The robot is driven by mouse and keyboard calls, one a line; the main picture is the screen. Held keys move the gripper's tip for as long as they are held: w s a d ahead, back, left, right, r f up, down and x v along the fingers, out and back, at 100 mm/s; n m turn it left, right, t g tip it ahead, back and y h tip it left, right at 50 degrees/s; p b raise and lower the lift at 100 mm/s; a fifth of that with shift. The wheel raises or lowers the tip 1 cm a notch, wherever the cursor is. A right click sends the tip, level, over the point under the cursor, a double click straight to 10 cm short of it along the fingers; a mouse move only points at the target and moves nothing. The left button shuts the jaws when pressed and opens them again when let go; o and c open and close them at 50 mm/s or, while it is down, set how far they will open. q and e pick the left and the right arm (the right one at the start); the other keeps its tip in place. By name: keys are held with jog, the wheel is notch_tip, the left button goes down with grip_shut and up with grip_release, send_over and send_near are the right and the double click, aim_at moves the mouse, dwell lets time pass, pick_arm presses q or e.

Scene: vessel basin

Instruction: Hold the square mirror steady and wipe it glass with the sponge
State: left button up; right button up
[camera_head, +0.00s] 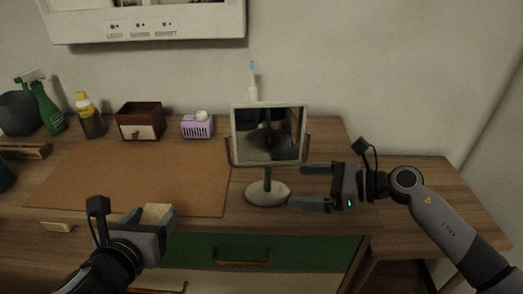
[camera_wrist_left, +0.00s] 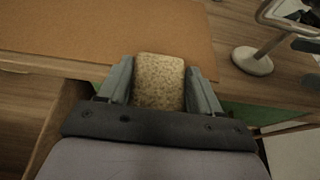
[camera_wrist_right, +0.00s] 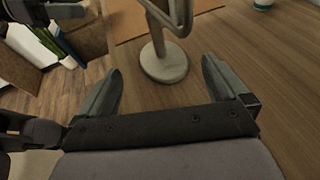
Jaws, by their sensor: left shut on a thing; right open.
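The square mirror (camera_head: 268,133) stands upright on its round-based stand (camera_head: 267,193) near the front of the desk. The stand's base also shows in the left wrist view (camera_wrist_left: 252,61) and the right wrist view (camera_wrist_right: 163,64). My left gripper (camera_head: 156,222) is shut on the tan sponge (camera_head: 157,213), held at the desk's front edge, left of the mirror. The sponge fills the jaws in the left wrist view (camera_wrist_left: 159,82). My right gripper (camera_head: 312,187) is open and empty, just right of the stand, its fingers pointing left towards it and apart from it.
A brown mat (camera_head: 130,180) covers the desk's left part. A brown box (camera_head: 140,121), a purple basket (camera_head: 197,126), a yellow-capped bottle (camera_head: 90,115) and a green spray bottle (camera_head: 45,105) stand at the back. A toothbrush (camera_head: 252,80) rises behind the mirror. The desk's right side is clear.

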aim_at(272, 191)
pick_arm(q)
notch_tip(272, 191, down, 2)
jog(key=shift+f+b, duration=0.25)
jog(key=shift+b, duration=1)
pick_arm(e)
jog(key=x, duration=0.7)
jog(key=shift+a+f, duration=0.1)
jog(key=shift+f, duration=0.05)
pick_arm(q)
jog(key=shift+f, duration=0.25)
pick_arm(e)
jog(key=shift+w+a, duration=0.25)
jog(key=shift+a, duration=0.3)
jog(key=c, duration=1.8)
